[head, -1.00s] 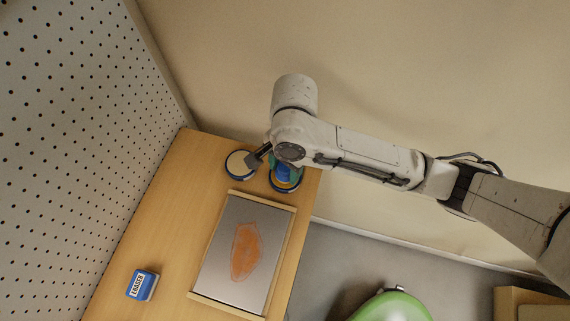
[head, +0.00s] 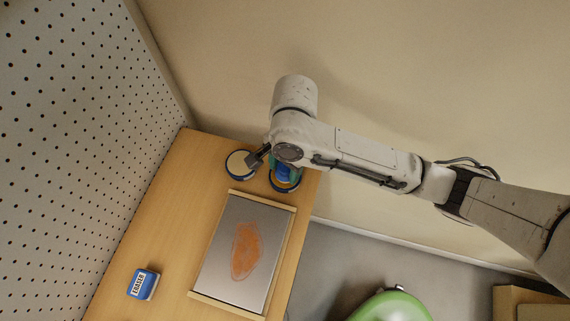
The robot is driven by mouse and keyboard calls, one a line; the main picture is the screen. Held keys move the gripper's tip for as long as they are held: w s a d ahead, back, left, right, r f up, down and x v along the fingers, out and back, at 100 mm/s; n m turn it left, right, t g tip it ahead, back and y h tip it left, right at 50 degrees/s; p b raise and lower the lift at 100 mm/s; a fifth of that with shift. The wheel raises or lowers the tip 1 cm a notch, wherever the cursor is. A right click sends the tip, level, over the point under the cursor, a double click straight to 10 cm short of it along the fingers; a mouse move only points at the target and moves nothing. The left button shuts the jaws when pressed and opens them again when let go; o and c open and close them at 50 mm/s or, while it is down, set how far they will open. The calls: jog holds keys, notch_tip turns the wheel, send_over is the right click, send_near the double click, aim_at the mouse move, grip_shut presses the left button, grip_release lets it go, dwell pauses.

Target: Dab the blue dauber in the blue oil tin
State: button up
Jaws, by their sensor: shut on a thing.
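A second blue-rimmed round tin (head: 237,166) with a cream inside stands just to the left.
A metal plate (head: 221,272) with an orange-brown smear (head: 245,250) lies between wooden strips on the bench (head: 165,215). A blue and white eraser (head: 142,284) lies at the lower left. A perforated board (head: 65,130) rises on the left. A green round object (head: 392,306) is on the floor.

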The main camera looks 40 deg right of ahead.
aim_at(284, 168)
notch_tip(284, 168, up, 5)
jog(key=p, duration=0.5)
jog(key=shift+r, duration=0.95)
jog(key=shift+f, duration=0.1)
dwell(0.4)
